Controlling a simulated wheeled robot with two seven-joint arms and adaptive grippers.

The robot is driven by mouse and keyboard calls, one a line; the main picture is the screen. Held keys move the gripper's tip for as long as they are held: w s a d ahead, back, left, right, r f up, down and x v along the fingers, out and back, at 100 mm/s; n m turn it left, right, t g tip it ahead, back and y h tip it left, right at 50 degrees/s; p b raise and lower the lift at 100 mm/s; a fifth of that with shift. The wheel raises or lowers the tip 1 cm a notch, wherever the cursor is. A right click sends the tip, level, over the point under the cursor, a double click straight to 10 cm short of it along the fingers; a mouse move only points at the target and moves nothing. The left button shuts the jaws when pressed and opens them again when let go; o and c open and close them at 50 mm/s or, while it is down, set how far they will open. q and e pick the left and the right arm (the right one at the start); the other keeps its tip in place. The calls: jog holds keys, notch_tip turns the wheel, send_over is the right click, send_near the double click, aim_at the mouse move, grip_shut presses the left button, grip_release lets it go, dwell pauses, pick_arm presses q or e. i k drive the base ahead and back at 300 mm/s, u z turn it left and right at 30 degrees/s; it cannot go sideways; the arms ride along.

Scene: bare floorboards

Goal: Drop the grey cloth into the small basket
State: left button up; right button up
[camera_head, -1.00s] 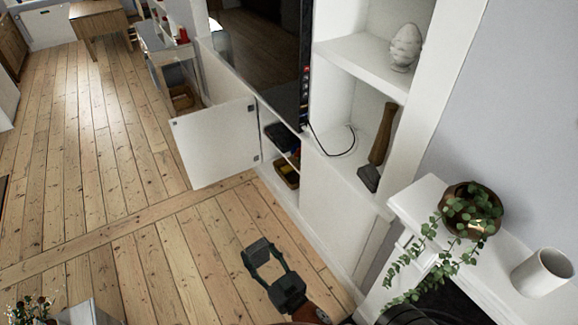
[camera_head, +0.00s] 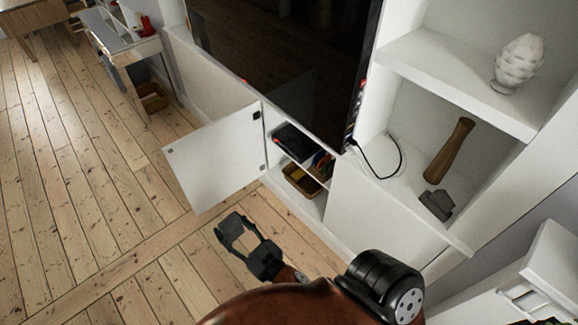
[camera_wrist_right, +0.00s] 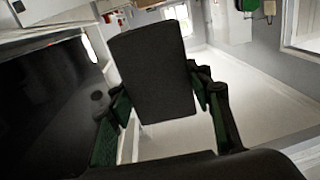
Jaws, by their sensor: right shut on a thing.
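My right gripper (camera_head: 243,240) is held over the floor in front of the open cabinet. It is shut on a dark grey, flat-looking rectangular thing, which I take as the grey cloth (camera_head: 231,226). In the right wrist view the cloth (camera_wrist_right: 155,72) sits between the two fingers and hides part of the room behind. A yellowish basket (camera_head: 300,181) stands low inside the open cabinet, partly cut off by the cabinet front. A brown basket (camera_head: 152,98) lies on the floor under the side table. I cannot tell which is the small basket. My left gripper is not in view.
The white cabinet door (camera_head: 215,158) stands open, sticking out over the floor left of the opening. A dark box (camera_head: 293,142) lies on the cabinet's upper shelf. A television (camera_head: 285,60) is above. Floor at left is clear.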

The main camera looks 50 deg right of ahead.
aim_at(302, 182)
jog(key=i, duration=1.6)
jog(key=z, duration=1.55)
